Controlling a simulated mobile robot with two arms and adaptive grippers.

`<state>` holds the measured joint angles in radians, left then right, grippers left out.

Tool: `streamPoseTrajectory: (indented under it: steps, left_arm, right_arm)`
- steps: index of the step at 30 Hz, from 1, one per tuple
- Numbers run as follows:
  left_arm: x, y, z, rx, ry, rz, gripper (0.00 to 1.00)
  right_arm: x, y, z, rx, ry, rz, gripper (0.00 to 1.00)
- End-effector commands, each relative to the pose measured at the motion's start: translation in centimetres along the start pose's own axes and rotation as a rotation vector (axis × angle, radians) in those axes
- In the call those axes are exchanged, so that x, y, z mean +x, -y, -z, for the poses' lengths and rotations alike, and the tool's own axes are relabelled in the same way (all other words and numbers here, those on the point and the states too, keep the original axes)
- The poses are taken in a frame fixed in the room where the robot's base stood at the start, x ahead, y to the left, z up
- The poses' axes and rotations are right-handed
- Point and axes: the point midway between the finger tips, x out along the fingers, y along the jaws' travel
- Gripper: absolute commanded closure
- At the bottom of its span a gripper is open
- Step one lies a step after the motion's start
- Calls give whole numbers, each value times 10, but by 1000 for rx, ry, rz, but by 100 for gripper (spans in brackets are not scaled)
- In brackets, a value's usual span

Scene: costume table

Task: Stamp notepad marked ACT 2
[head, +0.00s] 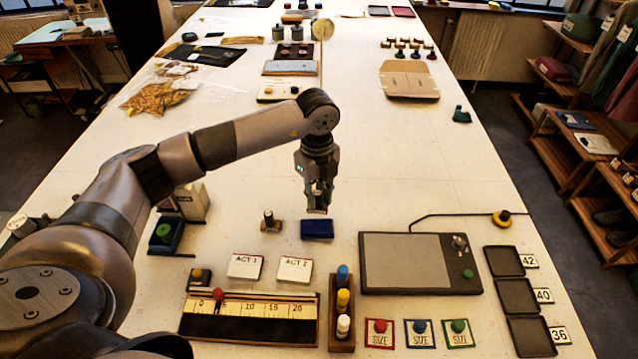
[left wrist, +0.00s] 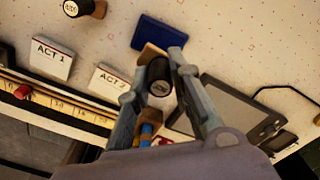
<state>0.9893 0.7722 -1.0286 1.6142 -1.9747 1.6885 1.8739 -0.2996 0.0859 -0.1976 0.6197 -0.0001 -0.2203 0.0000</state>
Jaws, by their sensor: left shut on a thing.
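The ACT 2 notepad (head: 294,269) is a white pad lying flat on the table. It also shows in the left wrist view (left wrist: 111,82). My left gripper (head: 317,200) is shut on a stamp (left wrist: 158,76) with a dark round handle and a wooden base, partly hidden between the fingers. It is close to the blue ink pad (head: 317,230), behind the ACT 2 notepad; I cannot tell whether stamp and ink pad touch. The ink pad also shows in the left wrist view (left wrist: 158,33). My right gripper is not in view.
The ACT 1 notepad (head: 245,267) lies left of ACT 2. A second stamp (head: 269,221) stands left of the ink pad. In front are a ruler board (head: 250,330) and a wooden holder (head: 341,343) with coloured pegs. A grey tablet (head: 412,262) lies to the right.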

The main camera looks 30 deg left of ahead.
Motion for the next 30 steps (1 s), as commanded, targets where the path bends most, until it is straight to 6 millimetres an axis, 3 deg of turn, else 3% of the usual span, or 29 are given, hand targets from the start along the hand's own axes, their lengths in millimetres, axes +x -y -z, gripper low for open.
streamPoseTrajectory:
  steps: [6, 16, 30]
  left_arm:
    - [20, 0, 0, 0, 0, -2, 98]
    - [53, -1, 0, 1, -1, -2, 98]
    - [56, 0, 0, 1, 0, -1, 98]
  right_arm:
    - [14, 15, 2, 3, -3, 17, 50]
    - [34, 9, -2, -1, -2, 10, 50]
    - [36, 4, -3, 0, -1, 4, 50]
